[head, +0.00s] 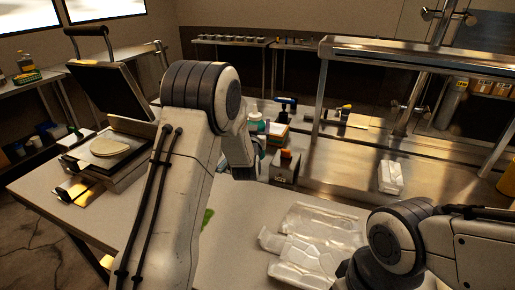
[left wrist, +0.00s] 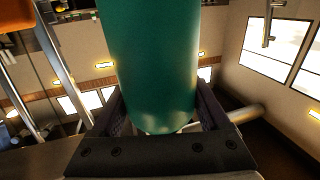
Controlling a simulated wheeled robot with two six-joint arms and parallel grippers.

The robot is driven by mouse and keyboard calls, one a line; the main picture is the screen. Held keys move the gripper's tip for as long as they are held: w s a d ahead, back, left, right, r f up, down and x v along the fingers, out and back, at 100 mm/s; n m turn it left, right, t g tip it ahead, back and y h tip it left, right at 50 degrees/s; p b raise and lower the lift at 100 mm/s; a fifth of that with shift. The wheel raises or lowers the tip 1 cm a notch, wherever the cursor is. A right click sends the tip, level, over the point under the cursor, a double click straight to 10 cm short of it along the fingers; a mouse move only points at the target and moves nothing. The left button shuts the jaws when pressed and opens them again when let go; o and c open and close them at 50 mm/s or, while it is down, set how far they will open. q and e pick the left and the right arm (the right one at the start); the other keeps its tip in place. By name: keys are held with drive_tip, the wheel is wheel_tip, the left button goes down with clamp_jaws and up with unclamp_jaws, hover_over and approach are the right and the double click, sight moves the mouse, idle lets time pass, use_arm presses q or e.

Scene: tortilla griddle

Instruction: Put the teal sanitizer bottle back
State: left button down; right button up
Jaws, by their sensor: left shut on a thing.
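The teal sanitizer bottle (left wrist: 150,60) fills the middle of the left wrist view, between the two fingers of my left gripper (left wrist: 162,115), which is shut on it. In the head view my left arm hides most of that gripper. Only a bit of teal (head: 261,142) shows just right of the wrist, and I cannot tell for sure that it is the held bottle. What lies under the bottle is hidden. My right arm enters at the lower right of the head view, but its gripper is not in view.
A griddle press (head: 100,88) with its lid raised holds a tortilla (head: 110,146) at left. Clear plastic trays (head: 312,240) lie on the front table. A dark box (head: 286,168) with an orange top stands behind them. A white pack (head: 390,177) lies on the steel counter (head: 345,165).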

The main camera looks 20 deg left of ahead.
use_arm(q)
drive_tip(key=shift+w+d+f, duration=0.1)
drive_tip(key=shift+d+f, duration=0.05)
drive_tip(key=shift+f, duration=0.35)
drive_tip(key=shift+w+d+f, duration=0.1)
drive_tip(key=shift+f, duration=0.4)
wheel_tip(320, 180, down, 4)
drive_tip(key=shift+s+p, duration=0.1)
drive_tip(key=shift+p, duration=0.25)
drive_tip(key=shift+a, duration=0.1)
drive_tip(key=shift+f+b, duration=0.3)
unclamp_jaws()
drive_tip(key=shift+s, duration=0.1)
drive_tip(key=shift+r, duration=0.1)
